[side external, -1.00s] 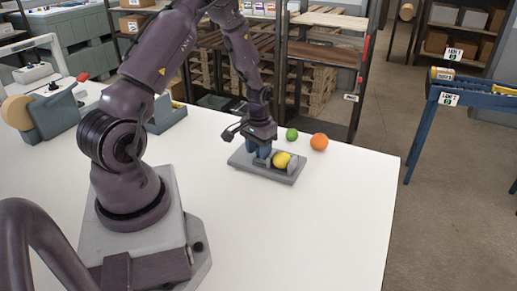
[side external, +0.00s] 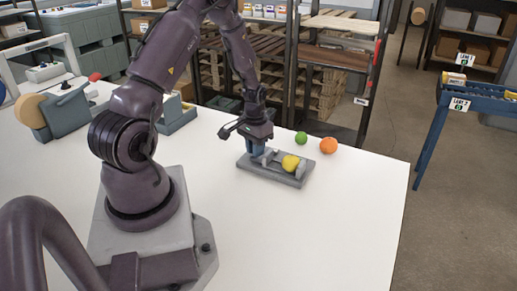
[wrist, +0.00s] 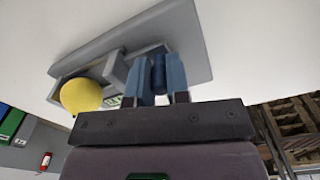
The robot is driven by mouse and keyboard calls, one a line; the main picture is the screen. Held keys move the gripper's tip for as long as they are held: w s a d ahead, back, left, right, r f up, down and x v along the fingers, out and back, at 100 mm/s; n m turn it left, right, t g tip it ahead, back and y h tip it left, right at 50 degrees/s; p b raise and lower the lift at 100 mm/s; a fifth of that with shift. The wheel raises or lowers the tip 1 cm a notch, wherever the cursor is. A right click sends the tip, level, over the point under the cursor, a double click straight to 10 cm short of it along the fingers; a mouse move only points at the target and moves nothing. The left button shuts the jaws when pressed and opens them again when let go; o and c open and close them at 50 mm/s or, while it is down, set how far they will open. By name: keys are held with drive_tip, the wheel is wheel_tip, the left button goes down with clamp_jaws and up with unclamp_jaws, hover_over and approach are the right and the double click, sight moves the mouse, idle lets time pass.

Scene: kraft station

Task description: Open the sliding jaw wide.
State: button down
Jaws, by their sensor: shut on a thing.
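A grey vise-like fixture (side external: 262,173) lies on the white table, and its base also shows in the wrist view (wrist: 190,30). A yellow lemon-like fruit (side external: 290,162) sits between the grey sliding jaw (side external: 274,155) and the fixed end jaw (side external: 301,168). A gap shows between the sliding jaw and the fruit. My gripper (side external: 257,150) is at the fixture's left end. In the wrist view my gripper (wrist: 158,82) is shut on the dark blue post (wrist: 158,68) beside the sliding jaw. The yellow fruit (wrist: 82,95) is left of the fingers there.
A green lime (side external: 301,138) and an orange (side external: 328,145) sit on the table behind the fixture. A grey stand (side external: 176,117) is at the back left. The table (side external: 310,225) is clear in front and to the right.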

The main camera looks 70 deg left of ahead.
drive_tip(key=c, duration=1.1)
unclamp_jaws()
drive_tip(key=shift+s+a, duration=0.3)
drive_tip(key=shift+c, duration=0.2)
drive_tip(key=shift+o, duration=0.2)
drive_tip(key=shift+w+d, duration=0.1)
drive_tip(key=shift+r, duration=0.15)
wheel_tip(320, 180, up, 13)
